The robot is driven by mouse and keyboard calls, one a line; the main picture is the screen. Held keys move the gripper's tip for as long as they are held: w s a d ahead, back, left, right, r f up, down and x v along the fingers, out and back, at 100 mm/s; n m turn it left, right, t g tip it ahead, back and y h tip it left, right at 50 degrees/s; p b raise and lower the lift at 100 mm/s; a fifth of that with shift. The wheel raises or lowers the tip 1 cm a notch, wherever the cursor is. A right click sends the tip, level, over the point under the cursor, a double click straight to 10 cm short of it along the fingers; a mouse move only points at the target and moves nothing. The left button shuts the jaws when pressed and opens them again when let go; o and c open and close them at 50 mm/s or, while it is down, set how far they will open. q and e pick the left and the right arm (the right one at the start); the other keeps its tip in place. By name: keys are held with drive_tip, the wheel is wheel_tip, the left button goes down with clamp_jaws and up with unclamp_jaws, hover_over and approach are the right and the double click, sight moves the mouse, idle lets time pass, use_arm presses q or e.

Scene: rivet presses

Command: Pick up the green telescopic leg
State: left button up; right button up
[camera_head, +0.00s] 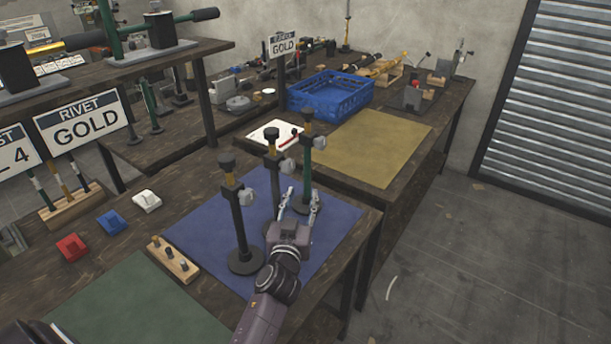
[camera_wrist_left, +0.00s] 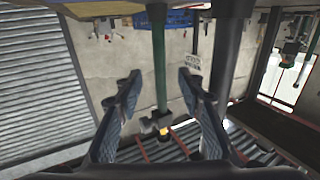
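The green telescopic leg (camera_head: 307,175) stands upright at the far right of a row of three legs on the blue mat (camera_head: 190,233). It has a dark round base, a brass-coloured upper part, a grey clamp and a black top. My left gripper (camera_head: 301,196) is open right in front of it, fingers pointing towards its lower tube. In the left wrist view the green leg (camera_wrist_left: 160,58) lies between the open fingers (camera_wrist_left: 160,82) in the picture. I cannot tell whether they touch it. The right gripper is not in view.
Two black legs, one at the left (camera_head: 239,215) and one in the middle (camera_head: 274,180), stand close to the left of my gripper. A wooden block with pegs (camera_head: 172,262) lies left of the mat. A blue crate (camera_head: 330,97) and a yellow mat (camera_head: 375,150) are behind.

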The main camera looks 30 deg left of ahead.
sight(307, 179)
use_arm(q)
drive_tip(key=x, duration=0.3)
drive_tip(key=shift+w+a+f, duration=0.1)
drive_tip(key=shift+w, duration=0.2)
drive_tip(key=b+x, duration=0.1)
drive_tip(key=x, duration=0.4)
drive_tip(key=shift+w, duration=0.3)
drive_tip(key=shift+a, duration=0.1)
drive_tip(key=shift+c, duration=1)
drive_tip(key=c, duration=0.5)
clamp_jaws()
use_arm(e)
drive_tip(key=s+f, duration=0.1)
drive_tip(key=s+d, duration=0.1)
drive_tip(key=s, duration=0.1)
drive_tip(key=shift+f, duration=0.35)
